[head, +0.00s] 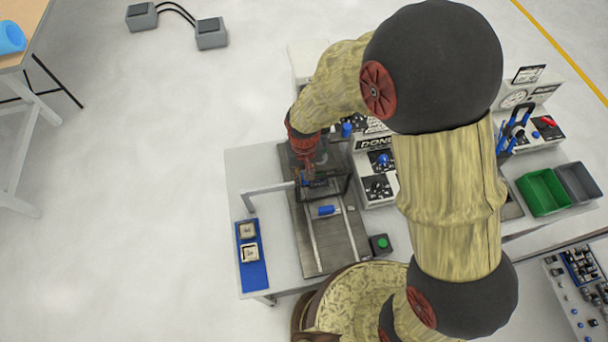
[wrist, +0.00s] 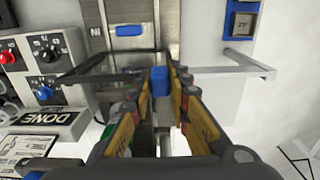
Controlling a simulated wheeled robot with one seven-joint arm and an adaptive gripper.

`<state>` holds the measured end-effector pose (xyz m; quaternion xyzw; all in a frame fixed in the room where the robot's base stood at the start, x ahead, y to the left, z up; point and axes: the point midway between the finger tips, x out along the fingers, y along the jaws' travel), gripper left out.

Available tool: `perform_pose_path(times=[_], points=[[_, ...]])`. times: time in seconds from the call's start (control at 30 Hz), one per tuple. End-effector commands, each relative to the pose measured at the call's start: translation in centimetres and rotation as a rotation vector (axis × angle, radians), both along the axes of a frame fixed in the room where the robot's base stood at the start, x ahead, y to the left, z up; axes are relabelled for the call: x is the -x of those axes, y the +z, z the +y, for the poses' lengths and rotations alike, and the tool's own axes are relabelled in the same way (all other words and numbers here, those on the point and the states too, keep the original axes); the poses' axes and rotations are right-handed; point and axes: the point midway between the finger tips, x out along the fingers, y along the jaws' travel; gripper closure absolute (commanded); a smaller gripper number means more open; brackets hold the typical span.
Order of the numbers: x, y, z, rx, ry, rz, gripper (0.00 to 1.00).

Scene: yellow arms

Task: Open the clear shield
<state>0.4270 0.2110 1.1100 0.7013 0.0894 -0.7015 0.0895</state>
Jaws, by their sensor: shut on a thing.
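The clear shield shows in the wrist view as a see-through panel in a dark frame (wrist: 95,70), with its top bar running across the middle. In the head view the shield (head: 340,190) stands over the far part of a grey metal fixture bed. My gripper (head: 306,180) is at its left side, pointing down. In the wrist view my gripper (wrist: 160,80) has its yellow-sided fingers closed about a small blue handle (wrist: 160,83) at the frame. The fingers partly hide the handle, and my arm covers part of the fixture in the head view.
A blue block (head: 326,210) sits on the fixture bed (head: 316,250). A grey L-shaped bar (head: 268,188) stands left of the shield. A blue tray (head: 252,271) with two pale parts lies at front left. Control panels (head: 378,188) stand close on the right, with a green button box (head: 381,244) nearer.

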Motion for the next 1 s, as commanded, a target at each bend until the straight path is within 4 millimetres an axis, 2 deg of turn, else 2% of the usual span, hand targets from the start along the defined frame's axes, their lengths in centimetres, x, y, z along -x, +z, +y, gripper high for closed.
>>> perform_pose_path(times=[0.2, 0.77, 0.87, 1.0], points=[[0.0, 0.0, 0.0, 0.0, 0.0, 0.0, 1.0], [0.0, 0.0, 0.1, 0.0, 0.0, 0.0, 1.0], [0.1, 0.0, 0.6, 0.0, 0.002, -0.001, 1.0], [0.6, 0.0, 2.6, -0.001, 0.005, -0.002, 1.0]])
